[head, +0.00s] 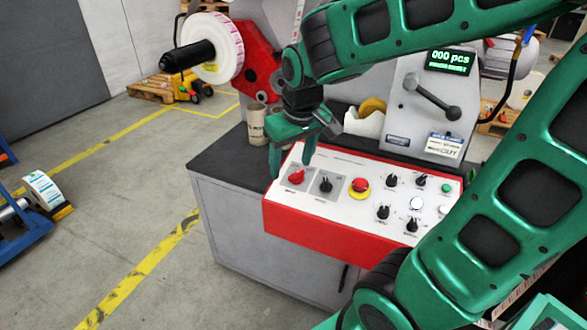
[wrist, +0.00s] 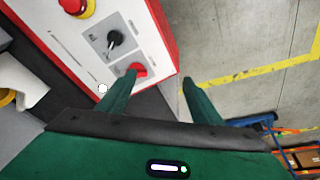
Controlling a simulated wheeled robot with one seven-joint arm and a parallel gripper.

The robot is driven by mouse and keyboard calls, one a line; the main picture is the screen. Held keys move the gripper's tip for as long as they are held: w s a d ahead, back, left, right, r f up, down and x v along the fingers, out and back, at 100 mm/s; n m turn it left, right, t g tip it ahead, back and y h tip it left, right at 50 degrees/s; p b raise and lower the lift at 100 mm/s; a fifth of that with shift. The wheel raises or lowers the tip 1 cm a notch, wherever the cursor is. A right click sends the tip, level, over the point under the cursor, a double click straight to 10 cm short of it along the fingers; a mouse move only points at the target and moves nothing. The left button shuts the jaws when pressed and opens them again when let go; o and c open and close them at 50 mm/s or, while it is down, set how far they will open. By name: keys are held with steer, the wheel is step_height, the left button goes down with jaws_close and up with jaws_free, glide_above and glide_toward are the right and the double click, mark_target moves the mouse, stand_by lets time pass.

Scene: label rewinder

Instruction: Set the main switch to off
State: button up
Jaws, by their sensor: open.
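A red rotary knob (head: 297,177), which looks like the main switch, sits at the left end of the white-topped red control panel (head: 330,235). In the wrist view, the red knob (wrist: 138,70) shows close by the tip of the left finger. Its label is too small to read, and I cannot tell its exact setting. My gripper (head: 291,166) is above the panel's left end with its fingers pointing down. In the wrist view, my gripper (wrist: 160,79) is open and empty. The knob is not between the fingers; I cannot tell whether the left finger touches it.
A black rotary knob (head: 326,185) is right beside the red one. A red-and-yellow emergency stop (head: 359,188) and several other knobs and buttons follow to the right. Floor left of the cabinet is open.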

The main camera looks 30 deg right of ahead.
mark_target(296, 176)
steer(key=w+d+r+g+h, duration=0.1)
steer(key=w+d+g+h, duration=0.15)
steer(key=w, duration=0.55)
steer(key=shift+g+y, duration=0.25)
steer(key=x, duration=1)
steer(key=shift+s+d+f, duration=0.2)
steer(key=shift+d+f, duration=0.1)
steer(key=shift+d, duration=0.05)
steer(key=shift+c, duration=0.6)
